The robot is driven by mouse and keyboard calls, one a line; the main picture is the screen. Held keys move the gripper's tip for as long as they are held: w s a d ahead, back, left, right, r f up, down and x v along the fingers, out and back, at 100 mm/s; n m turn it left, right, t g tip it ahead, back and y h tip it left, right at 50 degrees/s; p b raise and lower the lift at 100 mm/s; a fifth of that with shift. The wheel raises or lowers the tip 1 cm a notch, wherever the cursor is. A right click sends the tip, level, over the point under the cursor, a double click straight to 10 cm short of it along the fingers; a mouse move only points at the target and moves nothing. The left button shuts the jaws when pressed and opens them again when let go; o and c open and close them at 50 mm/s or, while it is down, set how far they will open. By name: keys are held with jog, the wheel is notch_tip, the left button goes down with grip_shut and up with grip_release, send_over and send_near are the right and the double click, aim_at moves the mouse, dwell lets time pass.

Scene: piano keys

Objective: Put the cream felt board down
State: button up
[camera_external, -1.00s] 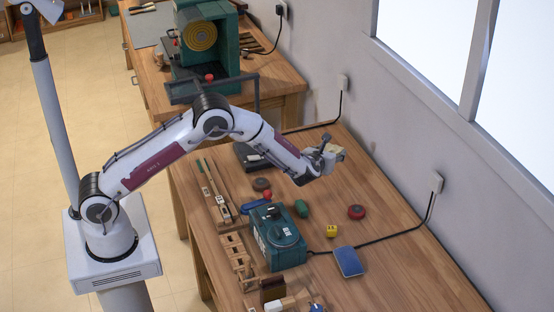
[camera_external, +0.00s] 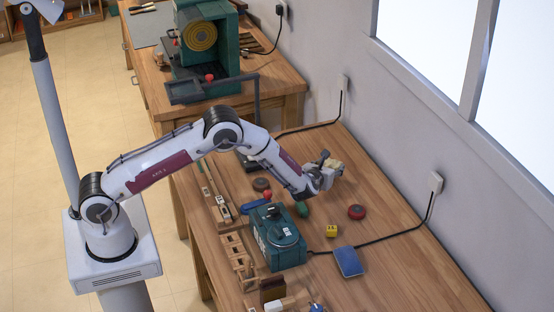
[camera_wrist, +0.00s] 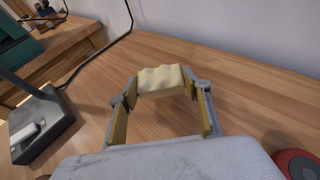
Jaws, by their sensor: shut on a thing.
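The cream felt board (camera_wrist: 162,82) is a small pale block with a wavy top edge. It sits between the fingertips of my gripper (camera_wrist: 163,88), which is shut on it. In the external view my gripper (camera_external: 327,169) is over the back part of the workbench (camera_external: 400,260), with the board (camera_external: 334,166) at its tip. In the wrist view bare wood shows around the board. I cannot tell whether its underside touches the bench.
A red round thing (camera_external: 356,211) and a green piece (camera_external: 302,209) lie nearby. A yellow block (camera_external: 332,231), a blue pad (camera_external: 348,262) and a green machine (camera_external: 279,238) stand nearer the front. A dark boxy thing (camera_wrist: 42,124) is left in the wrist view. A black cord (camera_wrist: 95,48) runs behind.

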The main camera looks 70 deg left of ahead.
jog(key=shift+f, duration=1.85)
jog(key=shift+f, duration=0.2)
jog(key=o, duration=0.9)
jog(key=shift+r, duration=0.1)
jog(key=shift+r, duration=0.15)
jog(key=shift+v, duration=5.95)
